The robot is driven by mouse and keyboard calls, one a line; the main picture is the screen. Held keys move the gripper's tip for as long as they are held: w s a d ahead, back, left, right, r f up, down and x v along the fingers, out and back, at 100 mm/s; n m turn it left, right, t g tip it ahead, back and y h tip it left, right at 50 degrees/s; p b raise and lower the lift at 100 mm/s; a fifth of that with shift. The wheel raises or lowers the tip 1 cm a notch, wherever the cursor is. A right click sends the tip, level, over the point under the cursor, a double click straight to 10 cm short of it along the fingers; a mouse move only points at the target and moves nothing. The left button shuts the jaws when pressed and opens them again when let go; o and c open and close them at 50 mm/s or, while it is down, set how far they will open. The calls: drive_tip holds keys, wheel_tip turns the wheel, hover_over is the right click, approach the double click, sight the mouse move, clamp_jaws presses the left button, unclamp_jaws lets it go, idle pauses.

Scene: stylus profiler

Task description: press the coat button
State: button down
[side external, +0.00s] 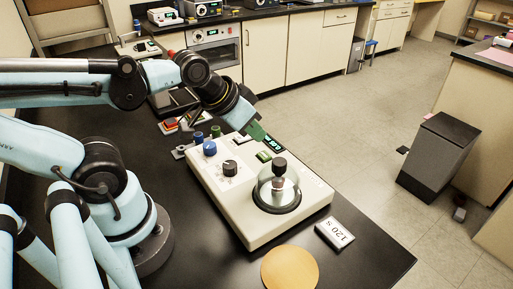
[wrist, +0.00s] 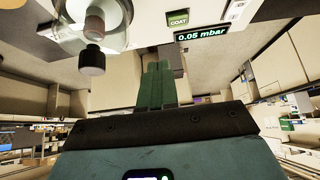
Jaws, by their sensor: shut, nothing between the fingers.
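The green coat button (side external: 264,155) is on the top of the cream coater (side external: 238,218), near its display (side external: 273,144). In the wrist view the button (wrist: 178,17) reads "COAT", and the display (wrist: 205,36) beside it reads "0.05 mbar". My gripper (side external: 262,138) has green fingers, tilted down over the coater's far edge, close to the display and button. In the wrist view the gripper (wrist: 157,72) is shut and empty. Its tips appear apart from the button, which lies above and slightly right of them in that picture.
A glass chamber with a black knob (side external: 279,166) stands beside the button on the coater. A blue knob (side external: 210,148) and a black dial (side external: 230,167) are to the left. A "120 s" block (side external: 335,233) and a tan disc (side external: 290,268) lie on the black bench.

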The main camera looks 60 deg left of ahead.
sight(262, 156)
drive_tip(key=shift+w+a+r+m+t+y, duration=0.15)
drive_tip(key=shift+w+a+r+m+t, duration=0.35)
drive_tip(key=shift+m, duration=0.85)
drive_tip(key=shift+w+a+r+m+t+y, duration=0.15)
drive_tip(key=shift+w+a+m, duration=0.4)
drive_tip(key=shift+w+m, duration=0.55)
drive_tip(key=shift+w+a+r+m+t+y, duration=0.2)
drive_tip(key=shift+w+a+m+t, duration=0.25)
drive_tip(key=shift+m, duration=1.1)
drive_tip(key=shift+a, duration=0.1)
drive_tip(key=shift+f, duration=4.4)
drive_tip(key=shift+w+f, duration=0.1)
drive_tip(key=shift+f, duration=0.1)
drive_tip(key=shift+f, duration=0.25)
drive_tip(key=shift+f, duration=0.35)
drive_tip(key=shift+r, duration=0.8)
